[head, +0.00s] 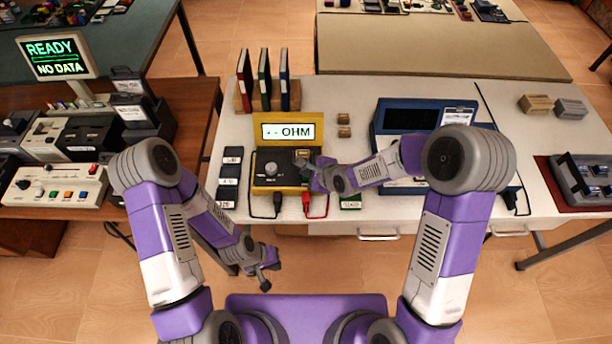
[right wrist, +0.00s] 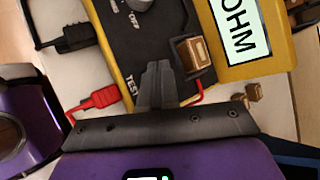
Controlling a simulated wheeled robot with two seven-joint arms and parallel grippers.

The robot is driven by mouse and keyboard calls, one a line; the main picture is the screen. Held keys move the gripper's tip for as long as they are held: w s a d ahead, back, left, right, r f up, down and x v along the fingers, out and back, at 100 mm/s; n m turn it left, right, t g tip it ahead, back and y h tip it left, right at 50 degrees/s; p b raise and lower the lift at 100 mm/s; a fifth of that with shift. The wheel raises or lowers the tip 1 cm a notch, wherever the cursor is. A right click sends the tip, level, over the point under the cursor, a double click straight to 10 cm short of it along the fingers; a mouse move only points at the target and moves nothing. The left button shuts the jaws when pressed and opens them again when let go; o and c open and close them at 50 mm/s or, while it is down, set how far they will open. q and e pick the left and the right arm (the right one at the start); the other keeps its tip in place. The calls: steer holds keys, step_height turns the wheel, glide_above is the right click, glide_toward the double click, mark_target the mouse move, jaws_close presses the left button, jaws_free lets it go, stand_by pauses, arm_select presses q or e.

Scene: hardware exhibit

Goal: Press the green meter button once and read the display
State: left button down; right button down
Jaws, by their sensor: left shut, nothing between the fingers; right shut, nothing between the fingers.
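The yellow meter (head: 258,180) with a black face stands on the white table, a grey dial on its left half. Its display (head: 287,132) reads "- - OHM"; part of it shows in the right wrist view (right wrist: 238,25). My right gripper (head: 306,164) is shut and empty over the right half of the face. My left gripper (head: 267,281) is shut and empty, low in front of the table.
A tan block in a black clip (right wrist: 190,52) sits on the meter close to my right fingers. Red (right wrist: 105,97) and black (right wrist: 77,36) plugs enter its front edge. A blue instrument (head: 377,128) stands to the right. Binders (head: 264,80) stand behind. A monitor (head: 56,55) reads "READY NO DATA".

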steer(key=shift+f+b, duration=0.5)
stand_by(0.6)
steer(key=shift+r, duration=0.1)
steer(key=shift+r+p, duration=0.6)
steer(key=shift+r, duration=0.25)
steer(key=shift+r, duration=0.1)
steer(key=shift+r+p, duration=1.75)
steer(key=shift+r, duration=0.7)
steer(key=shift+f, duration=0.1)
